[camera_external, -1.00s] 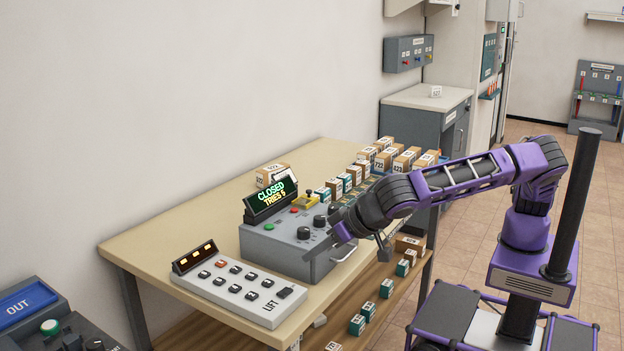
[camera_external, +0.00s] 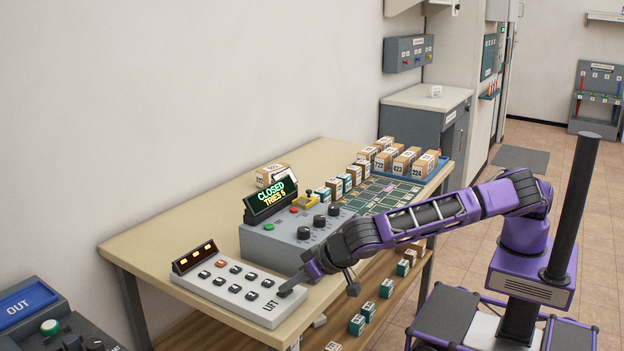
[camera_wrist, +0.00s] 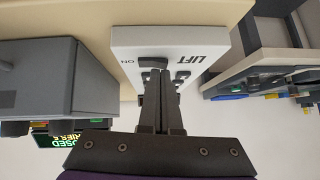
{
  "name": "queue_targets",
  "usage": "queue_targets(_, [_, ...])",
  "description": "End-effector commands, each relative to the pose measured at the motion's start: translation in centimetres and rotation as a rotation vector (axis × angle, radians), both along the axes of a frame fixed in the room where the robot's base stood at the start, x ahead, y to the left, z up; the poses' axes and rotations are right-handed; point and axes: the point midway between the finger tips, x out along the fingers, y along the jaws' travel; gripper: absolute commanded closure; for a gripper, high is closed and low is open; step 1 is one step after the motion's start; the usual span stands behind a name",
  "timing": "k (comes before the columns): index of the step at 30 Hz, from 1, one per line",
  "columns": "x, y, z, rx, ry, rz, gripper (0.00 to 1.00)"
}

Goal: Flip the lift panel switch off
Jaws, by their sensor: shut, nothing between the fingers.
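The lift panel (camera_external: 225,296) is a white box marked LIFT on the near left part of the table, with several dark buttons and a small amber-lit display (camera_external: 195,258). Its dark switch is at the LIFT end, mostly covered by my gripper in the outside view. In the wrist view the panel (camera_wrist: 200,38) shows the word ON beside the dark switch (camera_wrist: 153,62). My gripper (camera_external: 290,288) is shut and empty, its tips at the switch. It also shows in the wrist view (camera_wrist: 158,76). I cannot tell whether the tips touch the switch or which way it is set.
A grey control box (camera_external: 268,240) with knobs and a CLOSED display (camera_external: 270,198) stands close beside the lift panel. Small labelled parcels (camera_external: 390,160) stand farther back on the table (camera_external: 160,235). A console with an OUT sign (camera_external: 28,302) is at the lower left.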

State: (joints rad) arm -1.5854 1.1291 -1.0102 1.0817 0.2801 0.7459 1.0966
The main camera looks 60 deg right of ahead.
Motion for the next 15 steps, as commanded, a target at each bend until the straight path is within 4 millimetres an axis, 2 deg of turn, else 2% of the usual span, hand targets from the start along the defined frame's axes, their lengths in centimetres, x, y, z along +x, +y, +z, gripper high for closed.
queue_targets(8, [0.07, 0.29, -0.32, -0.067, 0.002, 0.001, 1.00])
queue_targets(15, [-0.01, 0.19, -0.62, -0.060, 0.002, -0.001, 1.00])
